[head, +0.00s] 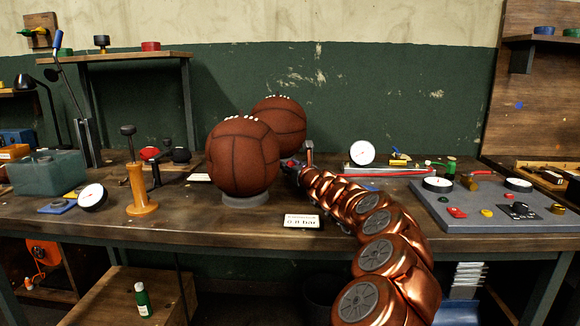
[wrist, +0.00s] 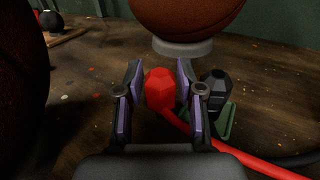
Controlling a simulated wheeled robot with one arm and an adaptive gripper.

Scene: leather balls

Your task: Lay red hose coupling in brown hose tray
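The red hose coupling (wrist: 160,88) is between the two fingers of my gripper (wrist: 160,75) in the wrist view. Narrow gaps seem to show on both sides of it, so the fingers look open around it. A red hose (wrist: 245,160) runs from it to the lower right. In the head view my gripper (head: 292,165) is low behind the near ball, partly hidden by the ball and my arm, so the coupling is not clear there. A brown wooden tray (head: 527,172) sits at the bench's far right; I cannot tell whether it is the hose tray.
A black coupling (wrist: 213,88) stands on a green base (wrist: 225,122) just right of my gripper. A brown leather ball (head: 242,157) on a grey ring is close to the gripper's left, with another ball (head: 281,122) behind. A grey gauge panel (head: 470,208) lies to the right.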

